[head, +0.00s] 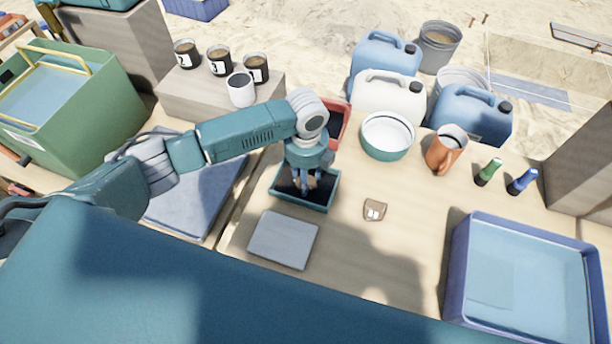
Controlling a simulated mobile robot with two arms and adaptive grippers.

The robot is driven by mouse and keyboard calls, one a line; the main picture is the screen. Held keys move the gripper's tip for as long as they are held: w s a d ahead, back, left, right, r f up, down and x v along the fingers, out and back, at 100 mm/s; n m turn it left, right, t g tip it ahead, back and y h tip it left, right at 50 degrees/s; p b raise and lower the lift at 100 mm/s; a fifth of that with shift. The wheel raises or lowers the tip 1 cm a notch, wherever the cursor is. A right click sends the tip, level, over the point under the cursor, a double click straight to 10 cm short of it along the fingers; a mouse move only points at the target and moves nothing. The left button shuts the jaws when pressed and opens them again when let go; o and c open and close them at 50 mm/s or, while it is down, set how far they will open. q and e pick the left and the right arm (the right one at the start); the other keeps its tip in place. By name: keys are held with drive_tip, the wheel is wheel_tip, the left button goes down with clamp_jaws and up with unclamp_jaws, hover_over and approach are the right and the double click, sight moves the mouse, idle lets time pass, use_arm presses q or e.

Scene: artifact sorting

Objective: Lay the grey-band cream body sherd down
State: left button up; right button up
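My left gripper (299,188) comes down from the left arm into the teal tray with a dark inside (322,204). A small cream-tan patch (306,181) shows at its fingertips, perhaps the cream sherd. The fingers cover most of it, so its band, and whether the fingers are shut on it or apart, cannot be made out. A small brown piece with pale marks (374,209) lies on the table to the right of the tray. My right gripper is not in view.
A grey mat (283,240) lies in front of the teal tray. A red tray (342,122) and a white-lined teal basin (388,137) stand behind. An orange jug (445,152) and a blue tub (458,270) are right. The table's middle is mostly clear.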

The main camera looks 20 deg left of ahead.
use_arm(q)
drive_tip(key=shift+f, duration=0.1)
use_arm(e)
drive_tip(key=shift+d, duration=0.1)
use_arm(q)
drive_tip(key=o, duration=0.8)
drive_tip(key=shift+o, duration=1.4)
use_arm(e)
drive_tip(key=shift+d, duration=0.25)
use_arm(q)
wheel_tip(320, 180, up, 12)
drive_tip(key=shift+s, duration=0.15)
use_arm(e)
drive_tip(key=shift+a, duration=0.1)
use_arm(q)
drive_tip(key=shift+s+d, duration=0.1)
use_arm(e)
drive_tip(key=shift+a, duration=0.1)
